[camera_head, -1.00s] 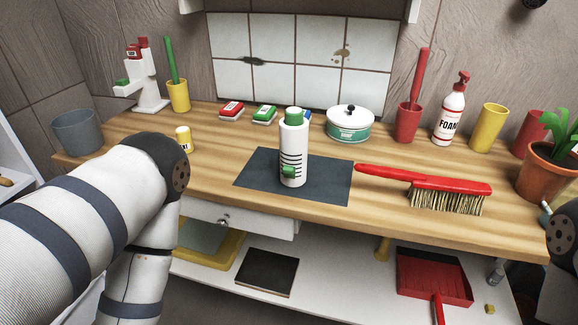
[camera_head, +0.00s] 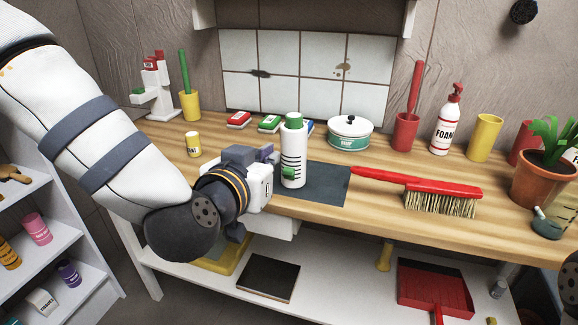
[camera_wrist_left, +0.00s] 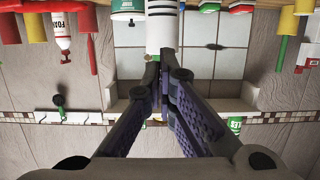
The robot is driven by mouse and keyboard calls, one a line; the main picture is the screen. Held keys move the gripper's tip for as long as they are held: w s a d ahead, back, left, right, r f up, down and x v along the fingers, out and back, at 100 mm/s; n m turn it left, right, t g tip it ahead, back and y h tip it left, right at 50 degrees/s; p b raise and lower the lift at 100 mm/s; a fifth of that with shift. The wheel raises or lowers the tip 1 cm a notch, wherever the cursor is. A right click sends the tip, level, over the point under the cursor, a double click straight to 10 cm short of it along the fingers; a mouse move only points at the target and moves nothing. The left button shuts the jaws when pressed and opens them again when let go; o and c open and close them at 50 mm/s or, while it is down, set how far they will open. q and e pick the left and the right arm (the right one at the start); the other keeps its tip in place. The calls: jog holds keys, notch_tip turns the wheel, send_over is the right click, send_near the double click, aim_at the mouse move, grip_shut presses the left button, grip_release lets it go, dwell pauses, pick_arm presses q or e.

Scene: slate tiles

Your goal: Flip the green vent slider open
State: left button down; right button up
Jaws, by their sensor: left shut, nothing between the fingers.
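A white bottle (camera_head: 294,150) with a green cap and dark stripes stands upright on the dark mat (camera_head: 325,185) on the bench. The small green vent slider (camera_head: 288,170) is low on its front. My left gripper (camera_head: 271,158) is just left of the bottle, near the slider's height. In the left wrist view, which is upside down, my left gripper (camera_wrist_left: 160,65) has its fingers shut with nothing between them, pointing at the white bottle (camera_wrist_left: 161,28). I cannot tell whether the fingertips touch the bottle. The slider is not clearly visible there. My right gripper is out of view.
A red brush (camera_head: 440,190) lies right of the mat. A green-and-white tin (camera_head: 350,134), small boxes (camera_head: 269,123) and a red cup (camera_head: 405,132) stand behind. A small yellow-and-white jar (camera_head: 193,144) is at the left. The bench front between mat and brush is clear.

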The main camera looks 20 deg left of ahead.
pick_arm(q)
jog(key=shift+w, duration=0.1)
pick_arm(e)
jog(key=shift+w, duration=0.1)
pick_arm(q)
jog(key=b, duration=0.2)
send_over(291, 167)
jog(key=s, duration=0.3)
notch_tip(291, 167, down, 3)
jog(key=shift+s+r, duration=0.1)
jog(key=shift+s, duration=0.05)
notch_tip(291, 167, down, 3)
jog(key=shift+r, duration=0.1)
jog(key=shift+f, duration=0.4)
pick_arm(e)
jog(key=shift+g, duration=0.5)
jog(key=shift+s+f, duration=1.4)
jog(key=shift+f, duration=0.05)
pick_arm(q)
jog(key=shift+f, duration=1.2)
